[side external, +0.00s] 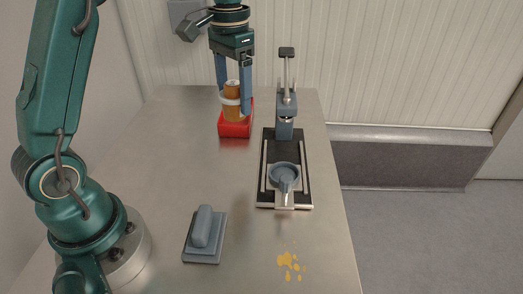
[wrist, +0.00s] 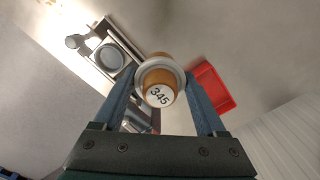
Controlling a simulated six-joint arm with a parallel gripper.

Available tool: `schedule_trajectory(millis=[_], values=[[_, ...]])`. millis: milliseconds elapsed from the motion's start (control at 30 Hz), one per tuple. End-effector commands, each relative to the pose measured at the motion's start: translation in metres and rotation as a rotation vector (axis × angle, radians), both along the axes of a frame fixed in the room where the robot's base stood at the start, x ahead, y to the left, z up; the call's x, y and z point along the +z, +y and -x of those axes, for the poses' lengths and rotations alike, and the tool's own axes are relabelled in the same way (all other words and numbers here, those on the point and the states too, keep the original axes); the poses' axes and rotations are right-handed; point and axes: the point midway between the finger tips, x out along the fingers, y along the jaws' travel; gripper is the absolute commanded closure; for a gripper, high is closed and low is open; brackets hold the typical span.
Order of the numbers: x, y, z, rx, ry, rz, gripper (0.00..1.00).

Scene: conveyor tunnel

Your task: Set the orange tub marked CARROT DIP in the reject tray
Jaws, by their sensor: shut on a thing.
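My gripper (side external: 233,108) is shut on an orange-brown tub (side external: 234,113) with a white band around it. In the wrist view the tub (wrist: 158,80) sits between both fingers, its end facing the camera and marked 345. No CARROT DIP wording can be read. The red tray (side external: 235,131) stands on the table's far part. In the side view the tub overlaps the tray, upright between the fingers. In the wrist view the tray (wrist: 214,88) shows to the right of the tub, partly behind a finger. The exact height of the tub over the tray cannot be told.
Right of the tray stands a grey press on a black railed base (side external: 286,150) with a round grey cup (side external: 284,174). A grey block-like device (side external: 204,234) lies nearer the front. Orange-yellow splotches (side external: 289,262) mark the table. The table's middle left is clear.

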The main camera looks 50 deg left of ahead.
Motion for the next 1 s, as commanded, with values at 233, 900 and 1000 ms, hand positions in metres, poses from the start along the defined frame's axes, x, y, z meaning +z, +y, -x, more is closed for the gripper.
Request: schedule_trajectory(millis=[233, 900, 1000], values=[[0.000, 0.000, 0.000, 0.000, 0.000, 0.000, 1.00], [0.025, -0.022, 0.046, -0.018, -0.030, -0.005, 1.00], [0.023, -0.025, 0.057, -0.012, -0.019, -0.003, 1.00]])
